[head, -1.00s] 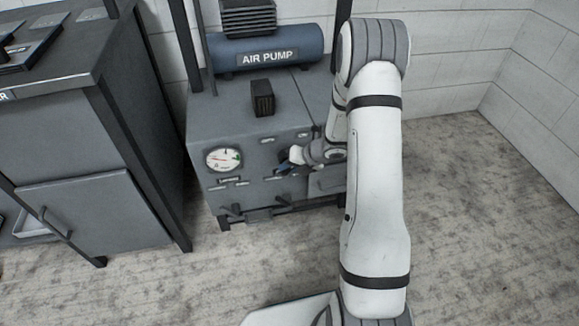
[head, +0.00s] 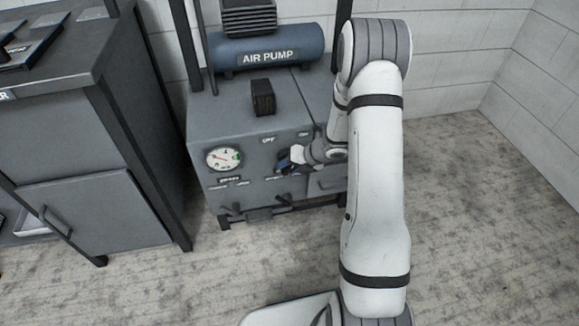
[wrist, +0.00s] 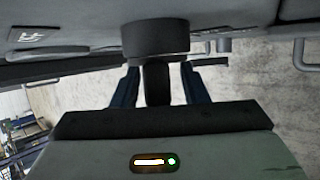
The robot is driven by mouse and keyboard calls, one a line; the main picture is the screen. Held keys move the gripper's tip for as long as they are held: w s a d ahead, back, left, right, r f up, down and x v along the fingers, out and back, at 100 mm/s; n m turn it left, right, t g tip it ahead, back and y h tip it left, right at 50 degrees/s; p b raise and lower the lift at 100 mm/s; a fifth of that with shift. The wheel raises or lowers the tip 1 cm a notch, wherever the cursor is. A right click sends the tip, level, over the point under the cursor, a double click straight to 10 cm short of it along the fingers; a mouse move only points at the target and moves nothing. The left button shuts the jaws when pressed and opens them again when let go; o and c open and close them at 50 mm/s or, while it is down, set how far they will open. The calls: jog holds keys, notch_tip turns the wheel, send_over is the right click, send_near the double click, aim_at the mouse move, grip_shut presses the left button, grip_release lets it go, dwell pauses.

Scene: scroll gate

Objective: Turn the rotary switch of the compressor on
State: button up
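The grey compressor cabinet (head: 235,115) stands against the back wall, with the blue AIR PUMP tank (head: 268,50) on top. My gripper (head: 287,160) is at its front face, right of the round gauge (head: 223,159). In the wrist view the rotary switch shows as a dark round base (wrist: 155,40) with a narrow dark handle (wrist: 157,82). The two blue fingers of my gripper (wrist: 159,70) stand one on each side of the handle, with visible gaps. In the head view the gripper hides the switch.
A grey workbench (head: 70,125) with a cabinet door stands to the left. Pipe-like handles (head: 233,208) stick out low on the compressor's front. A label (wrist: 32,35) shows near the switch. The floor on the right (head: 480,230) is clear.

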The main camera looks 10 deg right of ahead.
jog(key=p+v, duration=0.3)
jog(key=v, duration=0.4)
jog(key=shift+d+r, duration=0.15)
jog(key=shift+r, duration=0.1)
jog(key=shift+r, duration=0.1)
jog(key=w+d+r+m+t+h+p, duration=0.1)
jog(key=d+r+m+t+h+p, duration=0.3)
jog(key=r, duration=0.7)
jog(key=w+r+m+g+h+p, duration=0.1)
jog(key=r+m+h+p, duration=0.1)
jog(key=r+m+p, duration=0.6)
jog(key=s+d+r+m+h+p, duration=0.1)
jog(key=s+r+m+h+p, duration=0.2)
jog(key=r, duration=0.6)
jog(key=s+r+m+p, duration=0.1)
jog(key=s+r+m, duration=0.25)
jog(key=r, duration=0.45)
jog(key=s+a+r+m+g+p, duration=0.1)
jog(key=s+a+r+m+p, duration=0.2)
jog(key=s, duration=0.4)
jog(key=s+a+r+m+g+y+p, duration=0.1)
jog(key=s+a+r+m+g+p, duration=0.1)
jog(key=s+r+m, duration=0.5)
jog(key=s+a+r+m+g+y+p, duration=0.1)
jog(key=s+a+r+m+g+p, duration=0.1)
jog(key=s+a+r+m+p, duration=0.2)
jog(key=s+r+m+p, duration=0.2)
jog(key=s, duration=0.1)
jog(key=shift+p, duration=0.35)
